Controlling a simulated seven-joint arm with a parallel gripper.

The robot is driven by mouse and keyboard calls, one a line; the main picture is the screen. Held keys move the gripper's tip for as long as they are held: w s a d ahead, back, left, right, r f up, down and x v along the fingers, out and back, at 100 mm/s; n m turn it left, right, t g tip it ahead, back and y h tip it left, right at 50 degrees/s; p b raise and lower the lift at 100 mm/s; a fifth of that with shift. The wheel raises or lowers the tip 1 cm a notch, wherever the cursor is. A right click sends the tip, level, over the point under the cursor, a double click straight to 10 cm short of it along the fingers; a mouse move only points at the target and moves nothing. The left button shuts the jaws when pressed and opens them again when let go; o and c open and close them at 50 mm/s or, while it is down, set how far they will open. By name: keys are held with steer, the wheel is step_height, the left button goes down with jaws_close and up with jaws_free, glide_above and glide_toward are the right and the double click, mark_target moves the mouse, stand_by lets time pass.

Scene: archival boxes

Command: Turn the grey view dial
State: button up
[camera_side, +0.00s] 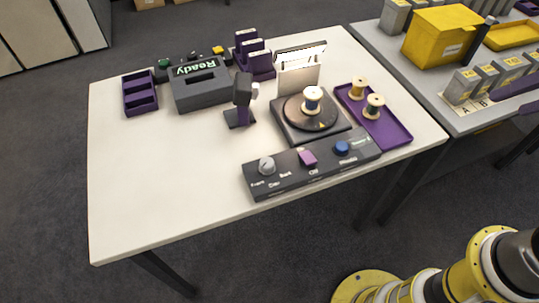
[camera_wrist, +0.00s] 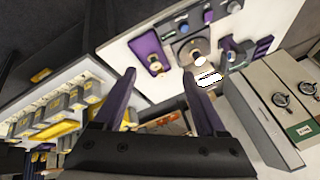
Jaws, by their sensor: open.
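The grey view dial (camera_side: 266,165) is a round knob at the left end of a dark control panel (camera_side: 290,182) along the table's front edge. A purple knob (camera_side: 307,158) and a blue knob (camera_side: 342,147) sit to its right. In the wrist view the grey dial (camera_wrist: 234,6) is small, near the top edge. My gripper (camera_wrist: 159,72) is open and empty, its two purple fingers spread. It is well away from the panel and touches nothing I can see.
A turntable (camera_side: 283,127) with a spool (camera_side: 312,99) stands behind the panel. A purple tray (camera_side: 395,132) with two spools is at right. A dark stand (camera_side: 240,100) and a "Ready" box (camera_side: 200,90) are further back. The table's left front is clear.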

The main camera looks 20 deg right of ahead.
steer(key=w+a+r+m+g+y, duration=0.1)
steer(key=w+a+r+m, duration=0.15)
steer(key=w, duration=0.25)
steer(key=w+a+r+m+y, duration=0.1)
steer(key=w+a+m, duration=0.15)
steer(key=w, duration=0.35)
steer(key=w+a+f+m+g+y, duration=0.1)
steer(key=w+a+f+m+g, duration=0.1)
steer(key=w+a, duration=0.55)
steer(key=g, duration=0.5)
glide_above(268, 161)
steer(key=w+d, duration=0.2)
steer(key=d, duration=0.3)
step_height(268, 161, down, 18)
steer(key=shift+m, duration=0.3)
steer(key=x, duration=1.3)
steer(key=shift+w+f, duration=0.15)
steer(key=shift+f, duration=0.1)
jaws_close()
